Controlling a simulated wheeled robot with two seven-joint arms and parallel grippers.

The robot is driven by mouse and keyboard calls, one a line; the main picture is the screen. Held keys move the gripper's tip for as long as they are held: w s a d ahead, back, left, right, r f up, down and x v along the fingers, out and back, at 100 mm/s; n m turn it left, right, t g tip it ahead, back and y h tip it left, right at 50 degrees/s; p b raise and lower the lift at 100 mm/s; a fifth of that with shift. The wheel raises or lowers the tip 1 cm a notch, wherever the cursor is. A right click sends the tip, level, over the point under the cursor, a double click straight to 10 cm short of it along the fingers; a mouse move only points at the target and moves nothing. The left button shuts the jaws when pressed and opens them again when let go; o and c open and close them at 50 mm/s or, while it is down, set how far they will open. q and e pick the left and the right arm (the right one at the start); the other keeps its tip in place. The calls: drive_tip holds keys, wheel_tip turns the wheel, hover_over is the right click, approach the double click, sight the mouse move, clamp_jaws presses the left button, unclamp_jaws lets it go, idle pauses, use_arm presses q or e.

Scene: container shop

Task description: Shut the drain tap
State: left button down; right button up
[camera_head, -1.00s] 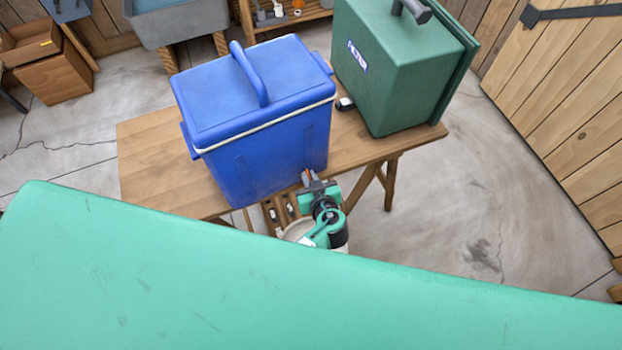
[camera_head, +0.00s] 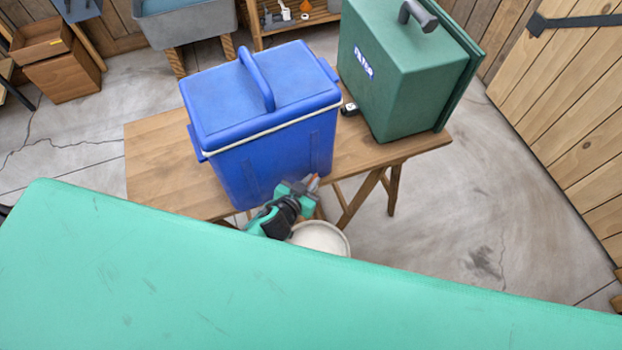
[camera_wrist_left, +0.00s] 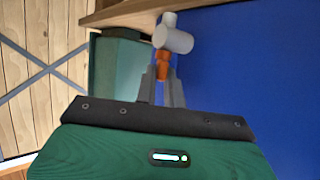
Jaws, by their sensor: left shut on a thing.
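A blue cooler box (camera_head: 265,135) with a lid and handle stands upright on a wooden table (camera_head: 150,165). Its drain tap is low on the front side; in the left wrist view it shows a pale grey cylindrical body (camera_wrist_left: 174,40) and an orange handle (camera_wrist_left: 162,64). My left gripper (camera_head: 309,184) is at the tap, close against the cooler's front. In the left wrist view its two fingers (camera_wrist_left: 162,84) are shut on the orange handle. In the head view the gripper mostly hides the tap. My right gripper is not in view.
A white bucket (camera_head: 320,236) is below the tap, partly hidden. A green box marked FILTER (camera_head: 395,85) stands on the table's right. A grey sink (camera_head: 187,30), a low shelf and wooden boxes stand behind. Floor on the right is clear.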

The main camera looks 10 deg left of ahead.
use_arm(q)
drive_tip(key=shift+w+a+m+h+p, duration=0.1)
drive_tip(key=shift+m+h+p, duration=0.2)
drive_tip(key=shift+m+h, duration=0.1)
drive_tip(key=c, duration=1.5)
unclamp_jaws()
drive_tip(key=shift+s+a+r, duration=0.1)
drive_tip(key=shift+s+a, duration=0.05)
drive_tip(key=shift+s, duration=0.35)
drive_tip(key=b+v, duration=0.3)
drive_tip(key=v, duration=0.9)
drive_tip(key=shift+s+r+b, duration=0.2)
drive_tip(key=shift+r+b, duration=0.2)
drive_tip(key=shift+a, duration=0.15)
